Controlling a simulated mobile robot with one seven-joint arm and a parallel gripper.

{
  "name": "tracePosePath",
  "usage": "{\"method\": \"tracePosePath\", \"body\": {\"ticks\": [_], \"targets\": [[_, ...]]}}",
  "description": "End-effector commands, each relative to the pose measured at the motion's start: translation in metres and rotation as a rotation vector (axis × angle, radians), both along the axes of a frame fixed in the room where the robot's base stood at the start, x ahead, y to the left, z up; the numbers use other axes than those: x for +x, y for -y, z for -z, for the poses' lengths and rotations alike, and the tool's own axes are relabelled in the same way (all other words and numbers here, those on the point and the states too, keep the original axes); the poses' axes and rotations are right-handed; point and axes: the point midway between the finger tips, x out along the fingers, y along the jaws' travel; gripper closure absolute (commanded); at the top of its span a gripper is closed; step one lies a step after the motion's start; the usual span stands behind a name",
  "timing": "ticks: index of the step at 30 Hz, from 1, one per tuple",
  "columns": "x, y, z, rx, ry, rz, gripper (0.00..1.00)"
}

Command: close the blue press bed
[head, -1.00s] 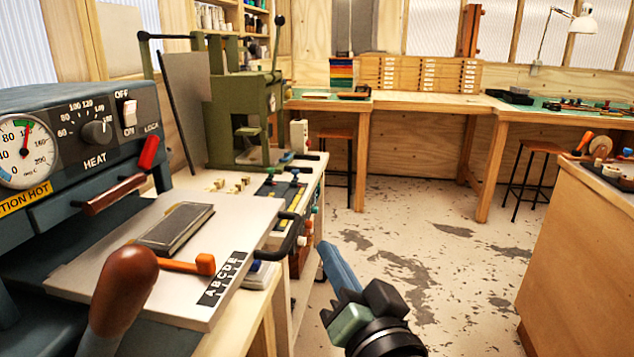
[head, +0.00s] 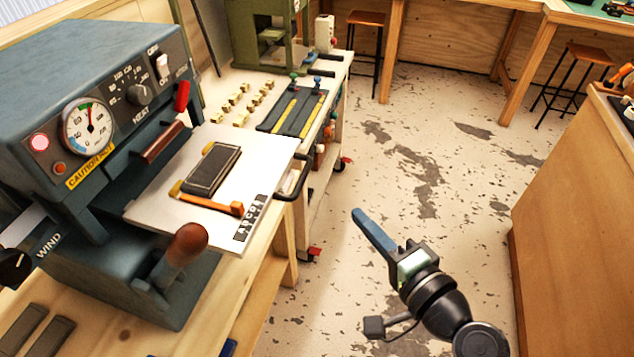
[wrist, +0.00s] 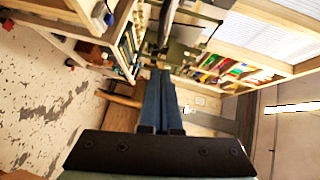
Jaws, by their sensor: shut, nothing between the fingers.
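The blue press (head: 110,85) stands on the wooden bench at the left in the head view. Its flat light-grey bed (head: 260,170) sticks out from under the press head, toward the aisle. A dark rectangular block (head: 212,169) and an orange-handled tool (head: 212,205) lie on the bed. A black handle (head: 294,180) is on the bed's outer right edge. My gripper (head: 358,212) is shut and empty, in the air over the aisle to the right of the bed, apart from it. The wrist view shows its blue fingers together (wrist: 160,95).
A wooden knob lever (head: 187,245) rises in front of the bed. A green press (head: 262,40) and a cart with small blocks (head: 250,100) stand behind. A wooden cabinet (head: 575,210) bounds the right. The floor between is clear.

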Motion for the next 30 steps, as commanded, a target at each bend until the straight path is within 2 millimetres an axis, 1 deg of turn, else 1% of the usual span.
{"method": "tracePosePath", "body": {"ticks": [1,9,12,16,21,30], "targets": [[0.009,-0.006,0.0,-0.001,-0.001,-0.006,1.0],[0.061,-0.033,0.007,0.0,0.001,-0.004,1.0],[0.076,-0.042,0.01,-0.002,0.001,-0.004,1.0],[0.079,-0.062,0.015,-0.002,-0.002,-0.004,1.0],[0.083,-0.073,0.019,-0.003,0.0,-0.001,1.0],[0.084,-0.075,0.02,-0.004,0.002,-0.001,1.0]]}}
